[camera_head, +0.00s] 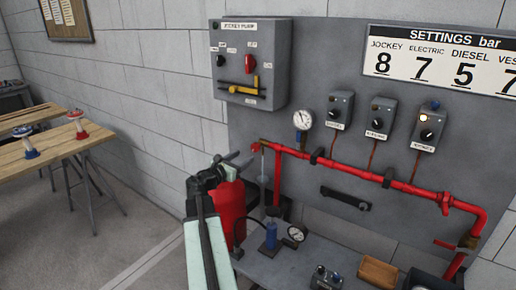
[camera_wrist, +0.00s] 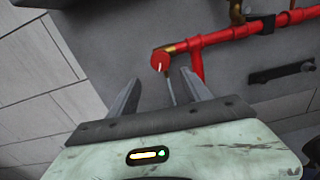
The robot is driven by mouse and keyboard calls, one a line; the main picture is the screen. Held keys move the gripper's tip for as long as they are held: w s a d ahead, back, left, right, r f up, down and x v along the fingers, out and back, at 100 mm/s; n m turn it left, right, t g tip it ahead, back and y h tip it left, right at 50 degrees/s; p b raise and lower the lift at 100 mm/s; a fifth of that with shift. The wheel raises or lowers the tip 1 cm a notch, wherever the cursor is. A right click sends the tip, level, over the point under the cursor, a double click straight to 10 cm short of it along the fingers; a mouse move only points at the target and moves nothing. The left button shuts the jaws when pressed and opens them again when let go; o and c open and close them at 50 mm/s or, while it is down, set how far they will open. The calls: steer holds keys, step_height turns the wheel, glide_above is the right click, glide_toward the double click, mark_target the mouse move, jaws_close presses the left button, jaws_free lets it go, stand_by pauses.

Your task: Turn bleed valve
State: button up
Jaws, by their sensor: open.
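A small round red knob with a white mark (camera_wrist: 160,60) sits on a brass fitting at the left end of the red pipe; it looks like the bleed valve, but no label shows. It also shows in the head view (camera_head: 256,148). A thin grey tube or rod hangs below the fitting. My gripper (camera_head: 237,158) is open and empty, just left of the knob in the head view. In the wrist view my gripper (camera_wrist: 160,78) has its two fingers spread, with the knob ahead, between and slightly beyond the tips. No contact shows.
The red pipe (camera_head: 340,170) runs along the grey panel (camera_head: 300,60). A pressure gauge (camera_head: 303,119) and a control box (camera_head: 249,65) are above. A red cylinder (camera_head: 231,210) stands behind my arm. A red lever (camera_head: 447,245) is at lower right. Wooden tables (camera_head: 50,152) stand left.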

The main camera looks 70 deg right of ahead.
mark_target(255, 149)
steer(key=shift+n, duration=0.3)
steer(key=x, duration=0.6)
steer(key=s+r+x, duration=0.1)
steer(key=x, duration=0.2)
steer(key=shift+w+a, duration=0.1)
steer(key=shift+c, duration=0.4)
